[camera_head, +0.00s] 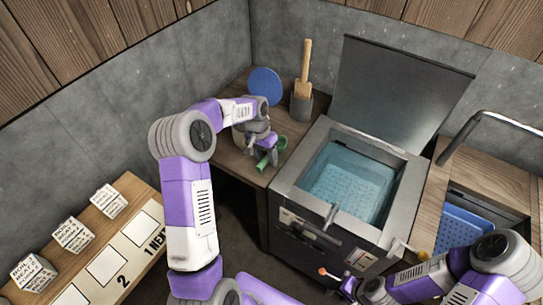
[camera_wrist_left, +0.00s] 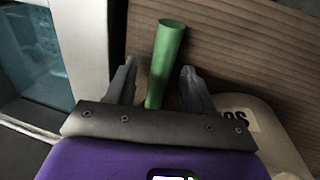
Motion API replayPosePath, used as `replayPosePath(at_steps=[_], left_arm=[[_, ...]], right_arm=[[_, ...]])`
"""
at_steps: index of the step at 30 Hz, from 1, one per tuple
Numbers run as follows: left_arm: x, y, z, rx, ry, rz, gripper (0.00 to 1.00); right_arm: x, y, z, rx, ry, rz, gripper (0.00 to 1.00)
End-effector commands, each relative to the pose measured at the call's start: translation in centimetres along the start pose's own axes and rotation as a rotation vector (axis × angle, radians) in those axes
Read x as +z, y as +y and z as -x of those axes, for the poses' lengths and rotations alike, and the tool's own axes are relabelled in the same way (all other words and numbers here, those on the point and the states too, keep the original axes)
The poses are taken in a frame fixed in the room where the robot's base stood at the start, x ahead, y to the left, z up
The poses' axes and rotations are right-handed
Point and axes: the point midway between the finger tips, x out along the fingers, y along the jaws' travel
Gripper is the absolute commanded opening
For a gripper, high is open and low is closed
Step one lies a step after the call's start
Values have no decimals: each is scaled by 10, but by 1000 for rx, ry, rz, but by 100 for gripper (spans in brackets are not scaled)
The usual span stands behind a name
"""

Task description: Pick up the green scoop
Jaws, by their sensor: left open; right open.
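The green scoop (camera_head: 264,162) is by the front edge of the wooden counter in the head view. My left gripper (camera_head: 271,150) is over it and partly hides it. In the left wrist view the scoop's green, rod-like part (camera_wrist_left: 163,62) stands between the two dark fingers of my left gripper (camera_wrist_left: 158,88), which are spread apart with gaps beside it. Its lower end is hidden behind the gripper body. My right gripper (camera_head: 344,286) is low at the front of the metal tank, far from the scoop, and its fingers are small in view.
A wooden paddle stands in a grey holder (camera_head: 301,104) on the counter (camera_head: 236,88), beside a blue disc (camera_head: 264,86). The open water tank (camera_head: 284,190) is right of the scoop, its lid (camera_head: 400,95) raised. A sink with a blue basket (camera_head: 465,228) lies right.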

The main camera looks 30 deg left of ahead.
Motion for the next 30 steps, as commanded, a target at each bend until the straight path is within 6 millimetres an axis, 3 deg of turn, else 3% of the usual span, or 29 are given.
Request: replayPosePath(at_steps=[5, 15, 23, 30], left_arm=[[0, 0, 1, 0, 1, 0, 53], [0, 0, 1, 0, 1, 1, 1], [0, 1, 3, 0, 2, 0, 0], [-1, 8, 41, -1, 4, 0, 0]], right_arm=[[0, 0, 1, 0, 0, 0, 43], [0, 0, 1, 0, 0, 0, 43], [0, -1, 1, 0, 0, 0, 43], [0, -5, 12, 0, 0, 0, 43]])
